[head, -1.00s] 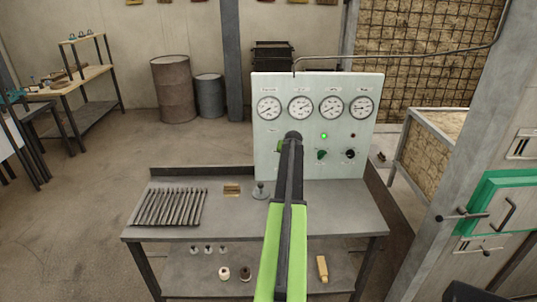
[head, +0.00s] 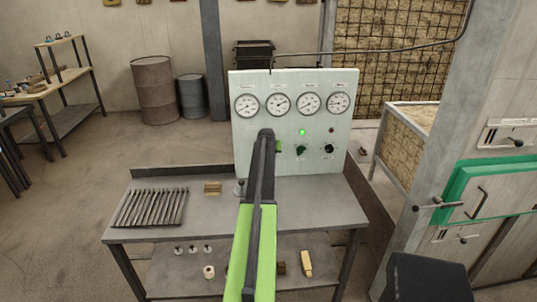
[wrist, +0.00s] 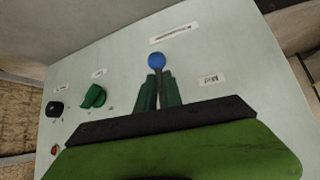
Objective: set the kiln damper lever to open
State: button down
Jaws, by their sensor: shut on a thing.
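A lever with a blue ball knob (wrist: 156,61) stands out from the pale control panel (wrist: 100,85). My gripper (wrist: 158,95) is shut on its shaft in the wrist view, with a green finger on each side and the knob showing beyond them. In the head view the panel (head: 240,82) stands at the back of a grey bench, and my arm hides most of the gripper and the lever.
A green rotary knob (head: 301,150) and a black one (head: 329,149) sit to the right, below a lit green lamp (head: 302,132). Gauges line the panel's top. Metal rods (head: 150,207) lie on the bench (head: 205,228). A kiln wall with a green-framed door (head: 480,190) stands at right.

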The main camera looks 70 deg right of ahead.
jog(key=shift+d+r, duration=0.15)
jog(key=c, duration=1.5)
grip_release()
jog(key=shift+s, duration=0.2)
jog(key=p+v, duration=1.2)
jog(key=v, duration=0.5)
jog(key=shift+a, duration=0.2)
